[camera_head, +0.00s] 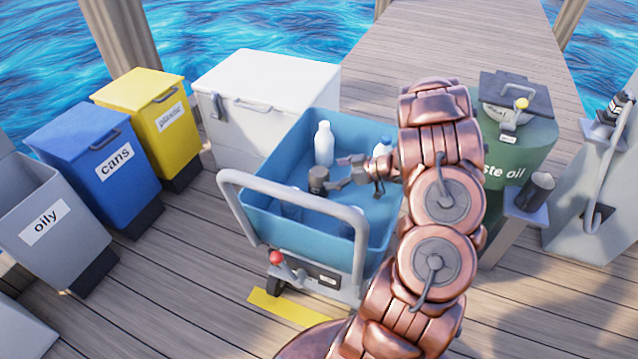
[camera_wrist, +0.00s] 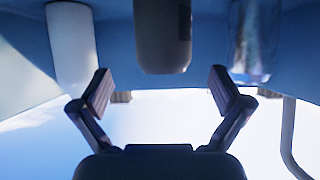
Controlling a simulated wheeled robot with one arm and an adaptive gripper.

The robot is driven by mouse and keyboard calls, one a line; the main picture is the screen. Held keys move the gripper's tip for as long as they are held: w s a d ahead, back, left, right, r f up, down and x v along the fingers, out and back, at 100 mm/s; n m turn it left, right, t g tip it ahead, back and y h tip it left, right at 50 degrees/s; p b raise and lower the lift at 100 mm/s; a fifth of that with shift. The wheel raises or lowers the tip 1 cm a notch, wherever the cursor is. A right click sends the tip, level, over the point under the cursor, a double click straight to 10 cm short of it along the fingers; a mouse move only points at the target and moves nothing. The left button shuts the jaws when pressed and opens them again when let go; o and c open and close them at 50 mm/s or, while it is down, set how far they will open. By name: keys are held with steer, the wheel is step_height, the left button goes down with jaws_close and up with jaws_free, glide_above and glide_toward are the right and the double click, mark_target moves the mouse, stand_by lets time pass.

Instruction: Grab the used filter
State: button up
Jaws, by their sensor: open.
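A dark grey cylinder (camera_head: 318,180), which looks like the used filter, stands in the blue cart (camera_head: 265,215). My gripper (camera_head: 345,173) is open just to its right, inside the cart. In the wrist view, a dark cylinder (camera_wrist: 163,38) is ahead of my open fingers (camera_wrist: 160,84), roughly centred between them and beyond their tips. Nothing is held. A second dark cylinder (camera_head: 541,190) is on a small stand at the right, beside the waste oil drum (camera_head: 515,150).
A white bottle (camera_head: 323,145) stands behind the filter; a blue-capped bottle (camera_head: 384,148) is partly behind my arm. The cart's grey handle (camera_head: 290,190) arches at the front. Bins marked oily (camera_head: 45,225), cans (camera_head: 115,165) and a yellow bin (camera_head: 165,115) stand left.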

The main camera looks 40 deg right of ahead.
mark_target(319, 177)
steer(key=b+x, duration=0.1)
steer(key=x, duration=0.4)
steer(key=shift+w+a+f, duration=0.15)
steer(key=shift+a+f, duration=0.1)
steer(key=shift+a, duration=0.15)
steer(key=shift+c, duration=0.4)
steer(key=c, duration=1.4)
